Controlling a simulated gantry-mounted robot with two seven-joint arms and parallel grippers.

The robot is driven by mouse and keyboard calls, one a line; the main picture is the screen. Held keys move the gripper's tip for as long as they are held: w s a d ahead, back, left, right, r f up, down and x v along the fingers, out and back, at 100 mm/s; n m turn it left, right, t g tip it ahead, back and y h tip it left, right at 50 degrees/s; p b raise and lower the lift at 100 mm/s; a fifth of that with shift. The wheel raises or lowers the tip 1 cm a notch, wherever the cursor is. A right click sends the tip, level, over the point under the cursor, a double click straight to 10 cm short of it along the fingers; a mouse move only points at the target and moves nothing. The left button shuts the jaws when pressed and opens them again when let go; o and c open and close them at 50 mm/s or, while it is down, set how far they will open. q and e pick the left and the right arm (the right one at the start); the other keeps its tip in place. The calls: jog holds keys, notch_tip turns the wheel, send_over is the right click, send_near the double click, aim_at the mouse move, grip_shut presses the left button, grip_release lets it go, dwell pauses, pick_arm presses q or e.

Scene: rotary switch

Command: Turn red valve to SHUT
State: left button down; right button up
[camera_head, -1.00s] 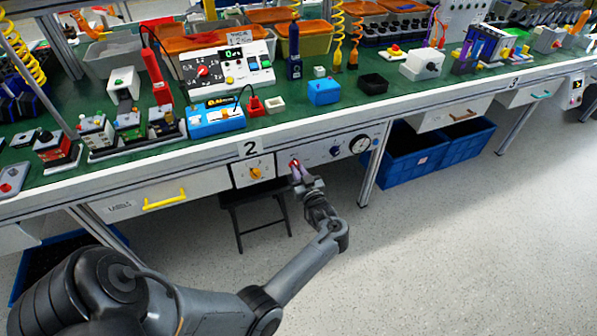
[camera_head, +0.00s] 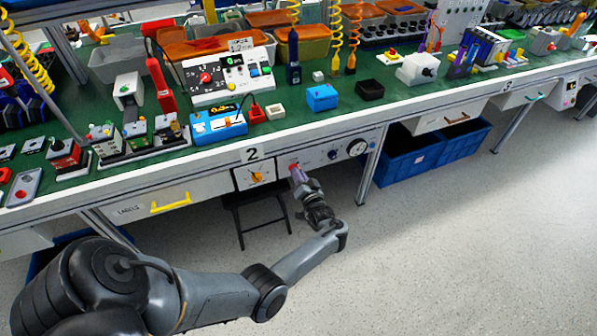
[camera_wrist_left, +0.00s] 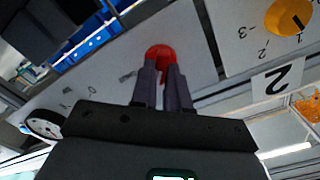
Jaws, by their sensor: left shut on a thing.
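The red valve (camera_wrist_left: 160,53) is a small round red knob on the grey front panel under the bench. My left gripper (camera_wrist_left: 161,85) is shut on it in the left wrist view, with a finger on each side of its near part. In the head view the left gripper (camera_head: 297,174) reaches up to the panel, and only a bit of the red valve (camera_head: 294,166) shows above the fingertips. Small markings stand beside the knob in the wrist view, but I cannot read a SHUT label. My right gripper is not in view.
A yellow rotary switch (camera_head: 257,177) sits left of the valve. A blue knob (camera_head: 333,154) and a round gauge (camera_head: 358,146) sit to its right. A black stool (camera_head: 256,212) stands below. The grey floor (camera_head: 440,250) to the right is clear.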

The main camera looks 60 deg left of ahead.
pick_arm(q)
jog(key=shift+f+m+p, duration=0.2)
jog(key=shift+m+p, duration=0.85)
jog(key=shift+m, duration=3.95)
jog(key=c, duration=1.1)
grip_release()
